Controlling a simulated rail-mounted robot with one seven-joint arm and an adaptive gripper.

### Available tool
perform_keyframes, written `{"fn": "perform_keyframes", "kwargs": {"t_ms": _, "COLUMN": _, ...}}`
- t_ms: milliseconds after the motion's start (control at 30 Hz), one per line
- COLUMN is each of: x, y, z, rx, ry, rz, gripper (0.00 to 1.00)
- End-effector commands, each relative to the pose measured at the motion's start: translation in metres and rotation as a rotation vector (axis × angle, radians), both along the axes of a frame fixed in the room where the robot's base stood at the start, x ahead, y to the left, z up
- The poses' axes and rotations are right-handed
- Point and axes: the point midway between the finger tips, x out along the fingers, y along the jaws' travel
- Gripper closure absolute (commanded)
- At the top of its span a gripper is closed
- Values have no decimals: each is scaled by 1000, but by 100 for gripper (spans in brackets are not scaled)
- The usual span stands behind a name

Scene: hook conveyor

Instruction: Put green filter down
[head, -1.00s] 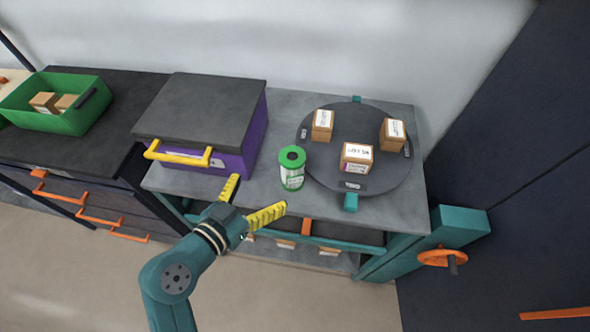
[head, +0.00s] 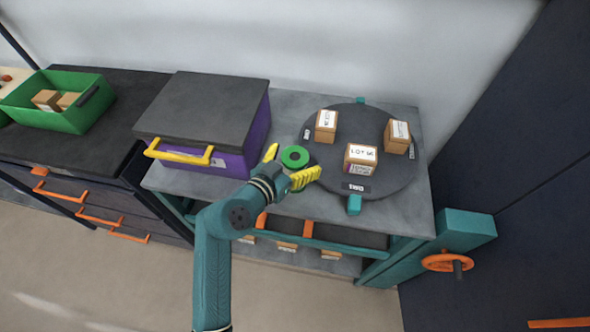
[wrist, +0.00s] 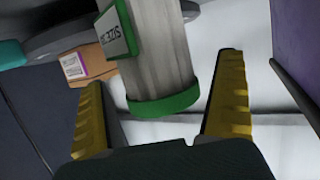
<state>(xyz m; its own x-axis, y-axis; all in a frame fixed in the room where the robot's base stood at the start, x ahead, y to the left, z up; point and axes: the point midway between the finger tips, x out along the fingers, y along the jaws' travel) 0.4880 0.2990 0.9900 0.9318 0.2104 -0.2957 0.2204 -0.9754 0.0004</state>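The green filter (head: 295,157) stands upright on the grey table top, just left of the turntable. It has a green ring cap, and its lower part is hidden behind my gripper in the head view. In the wrist view the filter (wrist: 160,60) shows a ribbed grey body, a green rim and a label. My gripper (head: 288,165) is open, with its yellow fingers on either side of the filter. In the wrist view a gap shows between the filter and each finger of my gripper (wrist: 162,110).
A dark round turntable (head: 326,165) carries three small boxes, one of them a front box (head: 361,158). A purple case (head: 248,140) with a dark lid and yellow handle stands to the left. A green bin (head: 75,120) holding boxes is at far left.

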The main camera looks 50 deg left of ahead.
Motion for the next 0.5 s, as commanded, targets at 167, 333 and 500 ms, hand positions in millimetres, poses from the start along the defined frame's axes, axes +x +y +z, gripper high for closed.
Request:
{"fn": "perform_keyframes", "kwargs": {"t_ms": 167, "x": 0, "y": 0, "z": 0, "rx": 0, "ry": 0, "rz": 0, "gripper": 35}}
{"fn": "perform_keyframes", "kwargs": {"t_ms": 333, "x": 0, "y": 0, "z": 0, "rx": 0, "ry": 0, "rz": 0, "gripper": 67}}
{"fn": "perform_keyframes", "kwargs": {"t_ms": 500, "x": 0, "y": 0, "z": 2, "rx": 2, "ry": -3, "rz": 1, "gripper": 74}}
